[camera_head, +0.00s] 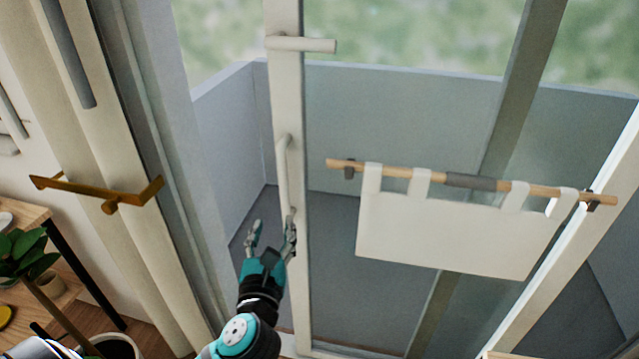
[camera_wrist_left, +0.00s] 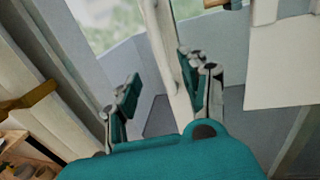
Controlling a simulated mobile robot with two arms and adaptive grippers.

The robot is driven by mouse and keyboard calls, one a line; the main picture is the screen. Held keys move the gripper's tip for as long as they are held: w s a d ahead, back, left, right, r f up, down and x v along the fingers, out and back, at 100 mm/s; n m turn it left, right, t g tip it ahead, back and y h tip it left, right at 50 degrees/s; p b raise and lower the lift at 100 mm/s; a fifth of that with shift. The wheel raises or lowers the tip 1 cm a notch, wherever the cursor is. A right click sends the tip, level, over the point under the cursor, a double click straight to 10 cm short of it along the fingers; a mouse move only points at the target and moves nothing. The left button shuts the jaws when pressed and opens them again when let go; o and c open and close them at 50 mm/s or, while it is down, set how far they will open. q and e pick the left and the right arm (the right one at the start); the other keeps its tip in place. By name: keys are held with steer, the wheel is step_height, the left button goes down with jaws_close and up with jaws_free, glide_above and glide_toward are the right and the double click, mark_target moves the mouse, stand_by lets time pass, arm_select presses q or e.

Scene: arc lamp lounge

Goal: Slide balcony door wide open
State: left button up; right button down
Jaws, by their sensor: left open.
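The balcony door (camera_head: 287,95) is a glass panel with a pale frame; its left upright stile also shows in the left wrist view (camera_wrist_left: 159,40). A gap between this stile and the left wall frame opens onto the balcony. A vertical bar handle (camera_head: 283,172) sits on the stile, with a horizontal lever (camera_head: 302,44) above it. My left gripper (camera_head: 271,229) is open and empty just below the handle, its right finger overlapping the stile. In the left wrist view the open fingers (camera_wrist_left: 163,78) have the stile between them in the picture; contact cannot be told. My right gripper is out of view.
A white cloth (camera_head: 450,235) hangs from a wooden rod (camera_head: 400,171) across the door. A brass handle (camera_head: 100,190) juts out at left. A plant (camera_head: 25,255) and wooden table (camera_head: 28,218) stand at lower left. The balcony floor (camera_head: 345,255) looks clear.

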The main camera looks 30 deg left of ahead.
arm_select(q)
steer(key=p, duration=0.1)
glide_toward(283, 180)
steer(key=p+x, duration=0.1)
steer(key=x, duration=0.9)
steer(key=shift+p, duration=0.3)
steer(key=shift+w+a, duration=0.25)
steer(key=shift+w, duration=0.2)
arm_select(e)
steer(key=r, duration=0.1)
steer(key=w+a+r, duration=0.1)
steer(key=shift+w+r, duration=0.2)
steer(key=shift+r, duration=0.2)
arm_select(q)
steer(key=shift+f, duration=0.1)
jaws_close()
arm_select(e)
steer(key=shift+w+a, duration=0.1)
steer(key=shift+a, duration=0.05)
arm_select(q)
steer(key=shift+w+f, duration=0.15)
steer(key=shift+f, duration=0.05)
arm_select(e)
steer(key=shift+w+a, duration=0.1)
